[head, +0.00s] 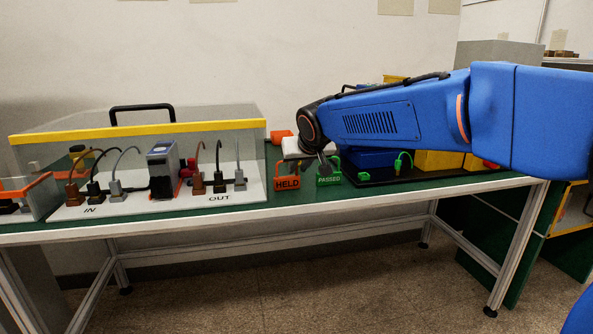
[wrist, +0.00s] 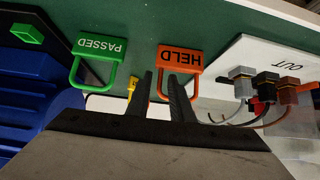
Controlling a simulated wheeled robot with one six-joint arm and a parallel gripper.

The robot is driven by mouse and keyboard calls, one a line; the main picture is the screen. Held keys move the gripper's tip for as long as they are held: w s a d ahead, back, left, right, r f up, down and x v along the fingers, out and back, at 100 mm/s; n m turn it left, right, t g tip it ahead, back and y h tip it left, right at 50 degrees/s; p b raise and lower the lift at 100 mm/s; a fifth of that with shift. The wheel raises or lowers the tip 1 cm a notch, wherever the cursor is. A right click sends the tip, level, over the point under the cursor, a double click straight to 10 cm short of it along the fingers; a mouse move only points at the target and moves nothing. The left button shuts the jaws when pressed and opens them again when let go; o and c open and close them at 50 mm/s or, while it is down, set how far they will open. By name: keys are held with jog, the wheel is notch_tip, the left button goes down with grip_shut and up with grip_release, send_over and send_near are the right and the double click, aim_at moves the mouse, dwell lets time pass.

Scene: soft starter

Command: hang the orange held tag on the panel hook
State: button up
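The orange HELD tag (head: 288,184) stands near the front edge of the green bench, left of the green PASSED tag (head: 329,180). In the wrist view the HELD tag (wrist: 180,58) has its loop towards my gripper (wrist: 162,88). My gripper's two dark fingers are apart with a gap between them. One finger overlaps the loop in the picture; I cannot tell whether it touches. In the head view my gripper (head: 324,161) is low over the bench, behind and between the tags. I cannot make out the panel hook in either view.
A clear-covered box with a yellow strip (head: 140,132) stands left, with plugs and a dark unit (head: 162,170) on its white base (head: 130,205). Blue and yellow bins (head: 438,160) stand right.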

grip_shut()
notch_tip(320, 180, up, 10)
dwell(0.6)
